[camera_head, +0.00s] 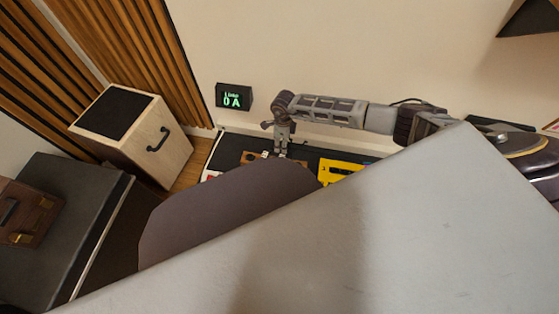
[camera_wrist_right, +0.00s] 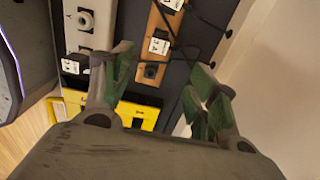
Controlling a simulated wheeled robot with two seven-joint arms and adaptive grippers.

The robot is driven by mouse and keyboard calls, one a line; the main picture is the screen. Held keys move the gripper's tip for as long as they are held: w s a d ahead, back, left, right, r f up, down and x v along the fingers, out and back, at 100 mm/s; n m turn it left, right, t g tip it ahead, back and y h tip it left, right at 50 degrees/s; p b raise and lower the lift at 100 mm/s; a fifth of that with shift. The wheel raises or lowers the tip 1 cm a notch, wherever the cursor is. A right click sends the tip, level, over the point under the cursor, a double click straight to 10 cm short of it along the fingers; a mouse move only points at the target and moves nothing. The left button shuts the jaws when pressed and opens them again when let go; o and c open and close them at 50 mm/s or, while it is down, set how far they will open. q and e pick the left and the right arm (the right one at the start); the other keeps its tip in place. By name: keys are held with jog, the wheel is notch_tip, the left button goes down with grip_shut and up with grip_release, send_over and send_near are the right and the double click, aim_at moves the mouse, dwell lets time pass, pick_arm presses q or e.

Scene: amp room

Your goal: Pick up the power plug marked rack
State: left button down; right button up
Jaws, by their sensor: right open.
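My right gripper (camera_head: 281,151) points down over a dark bench along the back wall. In the right wrist view its two green-padded fingers (camera_wrist_right: 160,68) are open with nothing held. Between and beyond them runs a brown wooden strip (camera_wrist_right: 155,22) with a dark socket (camera_wrist_right: 150,71) and white-labelled parts. One white label (camera_wrist_right: 159,46) sits on the strip, and black cords run near it. I cannot read the word rack on any label, so I cannot tell which plug is the one marked rack. My left gripper is not in view.
A yellow box (camera_head: 340,169) is right of the wooden strip; it also shows in the wrist view (camera_wrist_right: 137,113). A grey strip (camera_wrist_right: 90,24) lies beside the wooden one. A wall display (camera_head: 234,97) reads 0 A. A wooden speaker cabinet (camera_head: 170,157) stands at left.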

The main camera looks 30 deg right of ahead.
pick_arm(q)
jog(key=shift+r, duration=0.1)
pick_arm(e)
jog(key=shift+d, duration=0.1)
jog(key=b, duration=0.3)
send_over(282, 158)
jog(key=f, duration=0.7)
jog(key=shift+w+d+f, duration=0.2)
jog(key=shift+w+f, duration=0.05)
jog(key=shift+f, duration=0.05)
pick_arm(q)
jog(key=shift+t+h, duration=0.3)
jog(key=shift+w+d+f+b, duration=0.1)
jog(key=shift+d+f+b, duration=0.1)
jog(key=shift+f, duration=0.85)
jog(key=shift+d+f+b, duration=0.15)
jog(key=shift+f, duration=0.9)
pick_arm(e)
jog(key=shift+f, duration=0.5)
